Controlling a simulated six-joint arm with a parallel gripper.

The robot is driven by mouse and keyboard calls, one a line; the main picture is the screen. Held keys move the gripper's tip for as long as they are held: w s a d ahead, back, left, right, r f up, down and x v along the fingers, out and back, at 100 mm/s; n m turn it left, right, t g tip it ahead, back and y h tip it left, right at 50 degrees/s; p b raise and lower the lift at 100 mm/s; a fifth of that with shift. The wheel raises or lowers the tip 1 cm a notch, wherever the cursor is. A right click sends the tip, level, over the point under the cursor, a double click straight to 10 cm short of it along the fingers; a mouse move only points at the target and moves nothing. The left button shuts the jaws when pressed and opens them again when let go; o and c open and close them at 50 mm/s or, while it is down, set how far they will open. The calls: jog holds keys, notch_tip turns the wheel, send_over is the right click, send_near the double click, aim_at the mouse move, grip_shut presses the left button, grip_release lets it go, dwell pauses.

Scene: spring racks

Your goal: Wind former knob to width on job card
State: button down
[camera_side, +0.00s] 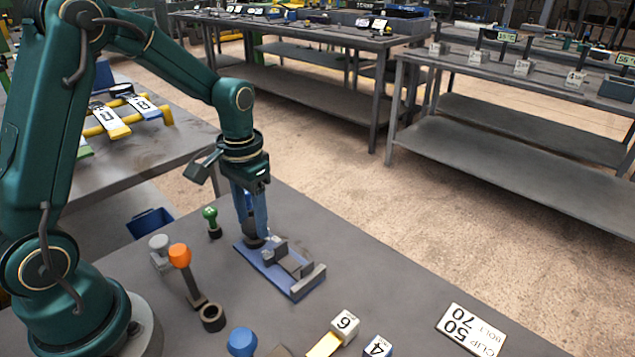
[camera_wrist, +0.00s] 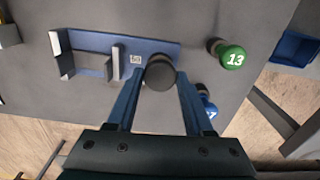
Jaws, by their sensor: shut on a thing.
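The former is a blue plate (camera_side: 306,288) with grey upright jaws (camera_side: 296,263) and a dark round knob (camera_wrist: 160,72) at one end. In the wrist view the blue plate (camera_wrist: 95,41) runs left from the knob, with a gap between its grey jaws. My gripper (camera_side: 257,232) points down over the knob end. In the wrist view my gripper (camera_wrist: 160,82) has a finger on each side of the knob and is shut on it. The job card (camera_side: 472,330) lies at the front right, upside down, reading "CLIP 50" and "BOLT 70".
A green knob marked 13 (camera_wrist: 230,56) and a blue knob (camera_wrist: 207,103) stand close to the former. An orange-topped lever (camera_side: 180,257), a dark ring (camera_side: 212,318), a blue-topped piece (camera_side: 241,342) and blocks marked 6 (camera_side: 345,322) and 4 (camera_side: 377,346) stand nearer the front. The bench right of the former is clear.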

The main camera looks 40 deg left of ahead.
jog(key=n, duration=0.4)
jog(key=shift+n, duration=0.4)
jog(key=n, duration=0.9)
jog(key=shift+n, duration=1.8)
jog(key=shift+c, duration=1.4)
grip_release()
jog(key=shift+r, duration=0.15)
